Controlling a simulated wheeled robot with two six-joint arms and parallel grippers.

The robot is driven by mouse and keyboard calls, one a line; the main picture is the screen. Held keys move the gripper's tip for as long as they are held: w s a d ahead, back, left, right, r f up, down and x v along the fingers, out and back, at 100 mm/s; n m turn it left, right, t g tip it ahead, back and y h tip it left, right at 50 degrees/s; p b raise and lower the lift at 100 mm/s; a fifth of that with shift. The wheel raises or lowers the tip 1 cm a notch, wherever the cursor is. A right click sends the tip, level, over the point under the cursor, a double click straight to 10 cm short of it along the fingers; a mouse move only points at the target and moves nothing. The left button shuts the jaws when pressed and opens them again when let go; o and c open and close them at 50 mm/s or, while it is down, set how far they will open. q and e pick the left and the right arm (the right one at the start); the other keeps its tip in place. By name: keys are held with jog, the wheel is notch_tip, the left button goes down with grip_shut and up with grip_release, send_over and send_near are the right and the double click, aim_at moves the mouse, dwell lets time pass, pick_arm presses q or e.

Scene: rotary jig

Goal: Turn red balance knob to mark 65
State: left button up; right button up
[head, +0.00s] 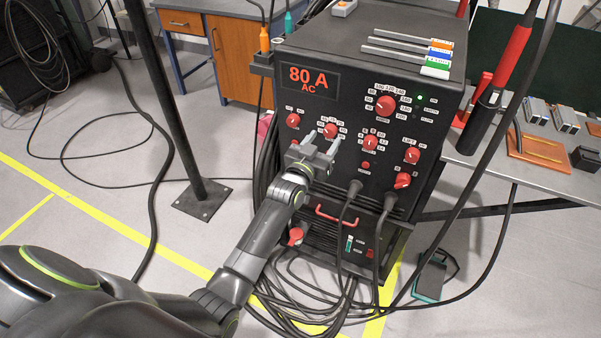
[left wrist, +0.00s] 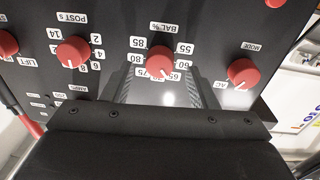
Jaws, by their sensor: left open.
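The red balance knob (left wrist: 162,63) sits under the label BAL % in the left wrist view, which shows the panel upside down. Its white pointer lies between the 75 and 65 marks, near where 70 would be; that mark is not readable. In the head view the same knob (head: 330,130) is on the upper middle of the black welding machine's front (head: 330,105). My left gripper (head: 322,142) is open in front of it, its fingers to either side of the knob, not visibly touching it. The left wrist view shows both fingers (left wrist: 165,92) apart below the knob. My right gripper is not in view.
Other red knobs sit close by: the POST S knob (left wrist: 73,52), the MODE knob (left wrist: 243,73) and the large current knob (head: 386,106). A red handle (head: 337,217) and thick cables (head: 350,205) are lower on the front. A metal bench (head: 545,165) stands at right.

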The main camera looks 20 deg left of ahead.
pick_arm(q)
jog(key=s+a+b, duration=0.1)
jog(key=s+b, duration=0.2)
jog(key=s, duration=1.2)
jog(key=shift+a+f, duration=0.15)
jog(key=shift+f, duration=0.2)
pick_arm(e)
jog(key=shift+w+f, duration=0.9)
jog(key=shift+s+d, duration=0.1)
